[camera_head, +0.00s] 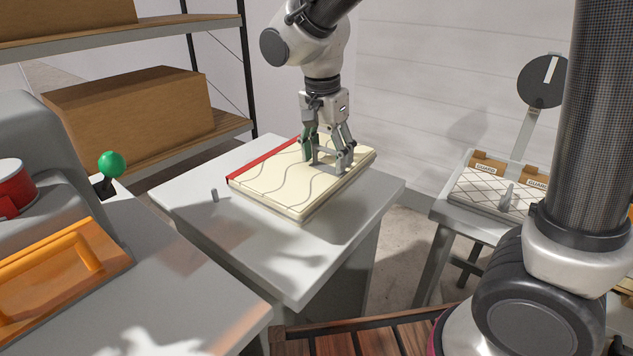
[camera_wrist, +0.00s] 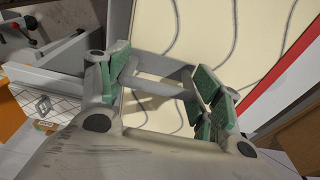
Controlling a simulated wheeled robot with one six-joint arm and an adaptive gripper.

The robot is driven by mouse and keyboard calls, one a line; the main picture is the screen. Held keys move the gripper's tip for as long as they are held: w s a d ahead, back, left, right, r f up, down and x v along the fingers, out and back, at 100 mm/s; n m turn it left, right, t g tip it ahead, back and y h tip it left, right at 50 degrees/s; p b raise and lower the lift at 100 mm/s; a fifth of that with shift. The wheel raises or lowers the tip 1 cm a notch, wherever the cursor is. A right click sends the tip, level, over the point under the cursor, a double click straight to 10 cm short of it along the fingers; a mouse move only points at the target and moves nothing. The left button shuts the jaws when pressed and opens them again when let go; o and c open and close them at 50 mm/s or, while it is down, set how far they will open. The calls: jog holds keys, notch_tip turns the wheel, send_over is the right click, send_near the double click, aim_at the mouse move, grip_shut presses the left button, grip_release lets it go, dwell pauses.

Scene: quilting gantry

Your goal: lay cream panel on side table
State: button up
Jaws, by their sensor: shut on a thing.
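The cream panel (camera_head: 275,185) is a thick cream slab with wavy grey lines and a red strip along its far left edge. It lies flat over the grey-white side table (camera_head: 330,245); whether it touches the top fully I cannot tell. My gripper (camera_head: 330,165) points down at the panel's right part, shut on a grey handle on its upper face. In the wrist view my gripper (camera_wrist: 165,85) has its green-padded fingers around a grey bar, with the cream panel (camera_wrist: 215,40) behind.
A small grey peg (camera_head: 214,195) stands on the table left of the panel. A green-knobbed lever (camera_head: 110,165) and orange tray (camera_head: 65,262) are at left. Shelves with cardboard boxes (camera_head: 135,110) stand behind. A bench with a quilted white panel (camera_head: 490,190) is at right.

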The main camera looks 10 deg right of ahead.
aim_at(326, 170)
jog(key=shift+f, duration=3.2)
jog(key=o, duration=1.6)
jog(key=r, duration=0.8)
jog(key=s+a+r, duration=0.1)
jog(key=r, duration=0.3)
jog(key=shift+s, duration=0.1)
jog(key=s+d+r+n+t+y, duration=0.1)
jog(key=s+d+r+n, duration=0.1)
jog(key=d, duration=0.5)
jog(key=s+d+r+n, duration=0.1)
jog(key=s+d, duration=0.1)
jog(key=d, duration=0.5)
jog(key=s+d+n, duration=0.2)
jog(key=s+d, duration=0.2)
jog(key=s+d+n+t, duration=0.1)
jog(key=s+d+n, duration=0.1)
jog(key=s+d, duration=0.2)
jog(key=s+d+f+n+t, duration=0.1)
jog(key=s+d+n, duration=0.1)
jog(key=s+d, duration=0.2)
jog(key=shift+d, duration=0.45)
